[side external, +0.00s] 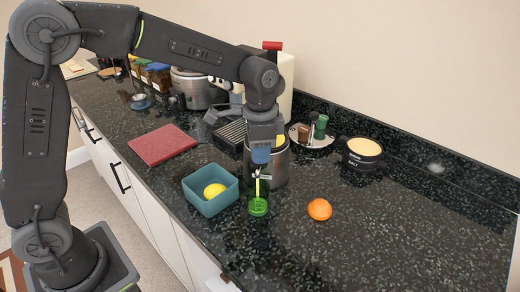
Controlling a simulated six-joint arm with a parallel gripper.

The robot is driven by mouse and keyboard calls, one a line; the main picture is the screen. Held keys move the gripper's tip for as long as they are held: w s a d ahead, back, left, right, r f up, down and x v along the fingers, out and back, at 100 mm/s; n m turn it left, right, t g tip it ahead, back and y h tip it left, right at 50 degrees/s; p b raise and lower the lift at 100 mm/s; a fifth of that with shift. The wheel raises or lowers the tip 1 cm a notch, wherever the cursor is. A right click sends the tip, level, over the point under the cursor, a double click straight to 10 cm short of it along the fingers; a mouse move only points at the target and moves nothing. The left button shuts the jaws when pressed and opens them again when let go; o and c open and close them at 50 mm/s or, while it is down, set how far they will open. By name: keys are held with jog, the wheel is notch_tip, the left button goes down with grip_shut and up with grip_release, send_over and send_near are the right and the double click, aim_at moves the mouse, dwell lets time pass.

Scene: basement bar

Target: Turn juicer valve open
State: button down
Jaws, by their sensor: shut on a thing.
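The juicer (279,170) is a metal cylinder standing on the dark counter, partly hidden behind my gripper. My gripper (260,168) points down at the front of the juicer, at its lower spout side. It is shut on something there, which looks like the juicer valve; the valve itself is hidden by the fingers. A green cup (258,207) stands on the counter directly below my gripper. A thin yellow vertical streak (258,187) shows between the gripper and the cup; I cannot tell for sure whether it is juice.
A teal box (191,199) with a yellow fruit (214,190) stands left of the cup. An orange half (319,209) lies to its right. A red board (162,144), a black pot (361,154) and a tray with jars (325,141) stand farther back. The front right counter is clear.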

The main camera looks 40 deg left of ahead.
jog(key=shift+m, duration=0.7)
jog(key=c, duration=1)
grip_release()
jog(key=shift+r, duration=0.1)
notch_tip(320, 180, up, 14)
jog(key=shift+f, duration=0.15)
jog(key=shift+s, duration=0.1)
jog(key=s+a+f+n+t, duration=0.2)
jog(key=s+n, duration=0.1)
jog(key=s, duration=0.4)
jog(key=s+a+f+n+t, duration=0.1)
jog(key=s+a+f+n, duration=0.1)
jog(key=s, duration=0.5)
jog(key=s+a+f+n+t, duration=0.2)
jog(key=s+f+n, duration=0.1)
jog(key=s, duration=0.4)
jog(key=shift+a+n+t, duration=0.1)
jog(key=shift+n+t, duration=0.2)
jog(key=shift+n, duration=0.2)
